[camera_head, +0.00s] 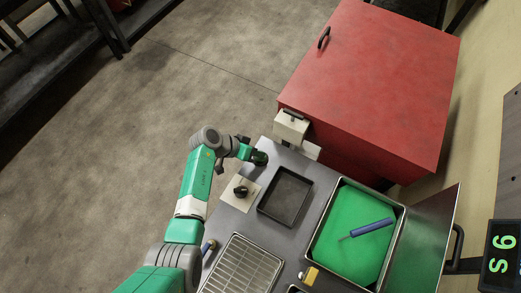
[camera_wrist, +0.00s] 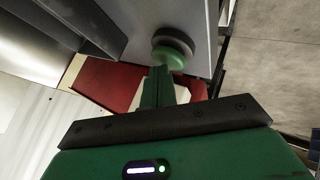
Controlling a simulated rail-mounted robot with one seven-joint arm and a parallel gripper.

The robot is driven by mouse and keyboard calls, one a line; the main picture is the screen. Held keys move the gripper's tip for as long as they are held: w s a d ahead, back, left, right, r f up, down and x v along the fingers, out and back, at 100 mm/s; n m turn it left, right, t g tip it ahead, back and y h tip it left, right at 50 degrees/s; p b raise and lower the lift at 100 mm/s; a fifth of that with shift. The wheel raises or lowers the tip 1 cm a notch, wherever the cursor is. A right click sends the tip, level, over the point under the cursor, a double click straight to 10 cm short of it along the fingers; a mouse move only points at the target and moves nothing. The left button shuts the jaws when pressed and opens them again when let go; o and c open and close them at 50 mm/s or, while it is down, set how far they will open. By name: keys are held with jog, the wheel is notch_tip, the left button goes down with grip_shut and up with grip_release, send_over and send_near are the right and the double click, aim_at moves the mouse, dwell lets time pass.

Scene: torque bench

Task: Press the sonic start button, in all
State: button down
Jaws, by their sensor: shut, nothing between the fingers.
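A round green button (camera_wrist: 169,59) on a dark grey collar shows in the wrist view, on a pale grey face. I take it for the sonic start button; no label is readable. My gripper (camera_wrist: 157,72) is shut and empty, its fingertips right at the button's lower edge in the picture. I cannot tell whether they touch it. In the head view my gripper (camera_head: 259,157) is at the bench's far left edge, close to a beige box (camera_head: 290,127). I cannot make out the button there.
A black knob on a beige plate (camera_head: 233,201), a dark tray (camera_head: 263,209) and a wire rack (camera_head: 243,265) are on the bench. A metal-rimmed tank (camera_head: 340,182) has a green inside with a blue-handled tool. A red cabinet (camera_head: 375,75) stands behind. A display (camera_head: 500,255) shows green characters.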

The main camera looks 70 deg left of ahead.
jog(key=shift+f, duration=0.15)
dwell(0.3)
jog(key=shift+r+p, duration=0.75)
jog(key=shift+r, duration=0.3)
notch_tip(320, 180, up, 5)
jog(key=p, duration=0.4)
dwell(0.4)
